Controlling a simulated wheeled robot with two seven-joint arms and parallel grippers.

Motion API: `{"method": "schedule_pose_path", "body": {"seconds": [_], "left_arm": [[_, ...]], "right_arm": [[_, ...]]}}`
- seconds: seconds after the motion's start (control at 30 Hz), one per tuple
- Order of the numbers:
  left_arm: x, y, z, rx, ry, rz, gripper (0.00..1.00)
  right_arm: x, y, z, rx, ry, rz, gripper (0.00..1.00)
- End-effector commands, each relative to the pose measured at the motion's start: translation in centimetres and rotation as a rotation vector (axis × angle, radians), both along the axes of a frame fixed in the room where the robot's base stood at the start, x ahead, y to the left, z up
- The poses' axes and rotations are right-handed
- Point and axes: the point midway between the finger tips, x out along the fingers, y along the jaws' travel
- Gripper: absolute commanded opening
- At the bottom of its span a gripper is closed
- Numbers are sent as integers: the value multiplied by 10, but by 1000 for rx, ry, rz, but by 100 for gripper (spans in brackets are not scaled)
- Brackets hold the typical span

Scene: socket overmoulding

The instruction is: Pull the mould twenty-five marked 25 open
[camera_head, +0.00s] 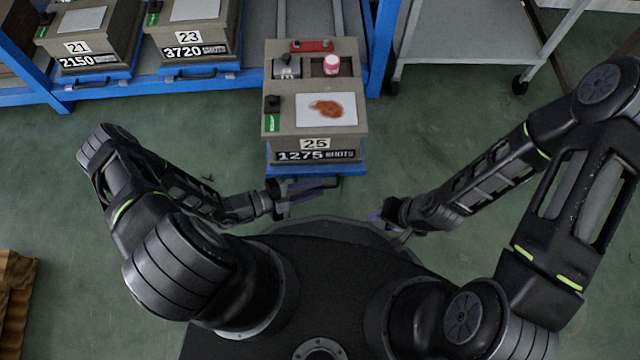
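The mould marked 25 (342,143) is a grey-brown block on a blue drawer tray (352,168) in the head view. Its plate reads 1275 shots. The tray stands out from the blue rack, well forward of the trays beside it. A dark handle (332,184) is at the tray's front edge. My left gripper (312,190) is at this handle, with its purple fingers overlapping the handle's left part; whether they close on it is unclear. My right gripper (374,216) is lower right of the handle, apart from it, its fingers mostly hidden by its own body.
Moulds 21 (80,48) and 23 (189,36) sit back in the blue rack (258,85) at the left. A pink-and-white jar (331,65) and a red-brown stain (333,108) are on mould 25. A grey trolley (470,45) stands at the upper right. Green floor is clear on both sides.

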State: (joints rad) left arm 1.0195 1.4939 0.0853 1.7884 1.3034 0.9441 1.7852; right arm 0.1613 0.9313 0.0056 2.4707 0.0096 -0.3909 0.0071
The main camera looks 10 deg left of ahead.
Motion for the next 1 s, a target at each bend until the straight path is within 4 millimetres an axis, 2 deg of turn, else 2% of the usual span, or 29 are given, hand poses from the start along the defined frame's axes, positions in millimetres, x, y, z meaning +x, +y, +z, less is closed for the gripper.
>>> {"method": "schedule_pose_path", "body": {"seconds": [0.2,0.33,1.0], "left_arm": [[-20,31,9,2,1,2,20],[-28,41,11,1,2,1,20],[-29,44,12,0,1,0,20]], "right_arm": [[-1,0,11,1,3,2,36],[-2,0,13,1,5,3,36],[-2,0,14,1,6,3,36]]}}
